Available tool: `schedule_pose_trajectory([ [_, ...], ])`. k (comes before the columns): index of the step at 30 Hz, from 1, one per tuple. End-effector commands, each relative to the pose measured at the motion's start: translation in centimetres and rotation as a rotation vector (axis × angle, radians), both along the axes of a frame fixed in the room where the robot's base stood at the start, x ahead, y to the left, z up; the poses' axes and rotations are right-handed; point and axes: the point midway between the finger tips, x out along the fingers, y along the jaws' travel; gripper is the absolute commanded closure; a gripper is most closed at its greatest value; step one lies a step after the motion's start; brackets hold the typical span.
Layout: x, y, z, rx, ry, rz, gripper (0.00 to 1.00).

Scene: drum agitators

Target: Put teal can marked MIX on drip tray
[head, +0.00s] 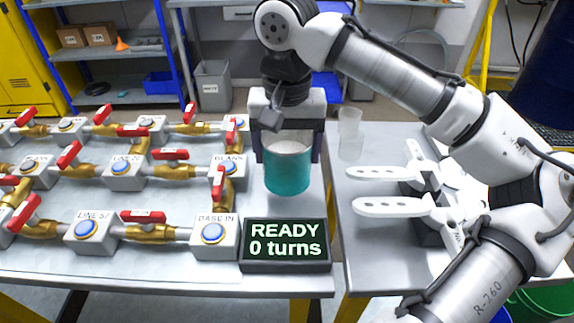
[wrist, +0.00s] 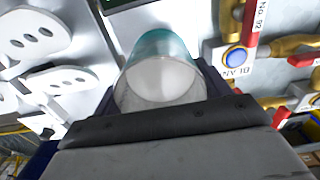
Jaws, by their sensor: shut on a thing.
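My gripper (head: 288,152) points down and is shut on a teal can (head: 287,180), with one finger on either side of it. The can is upright, with a pale grey upper part, and stays between the fingers in the wrist view (wrist: 163,48). No MIX mark shows on the side I see. The can is over the right end of the left table, behind the display box. I cannot tell whether its bottom touches the table. I cannot make out a drip tray in either view.
Brass pipes with red-handled valves (head: 171,154) and labelled button boxes (head: 213,232) fill the left table. A display box (head: 286,245) reads READY, 0 turns. A gap separates the tables.

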Motion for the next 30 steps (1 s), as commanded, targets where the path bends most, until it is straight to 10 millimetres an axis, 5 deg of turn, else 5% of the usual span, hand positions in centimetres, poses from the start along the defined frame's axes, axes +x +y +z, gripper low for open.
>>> schedule_pose_trajectory([
  [11, 0.0, 0.0, -4.1, 0.000, -0.001, 0.000, 0.59],
  [22, 0.0, 0.0, -4.6, 0.002, 0.000, 0.001, 0.59],
  [23, 0.0, 0.0, -4.6, 0.001, 0.000, 0.001, 0.23],
  [27, 0.0, 0.0, -4.6, 0.001, 0.000, 0.000, 0.05],
  [30, 0.0, 0.0, -4.5, 0.001, 0.000, 0.000, 0.02],
])
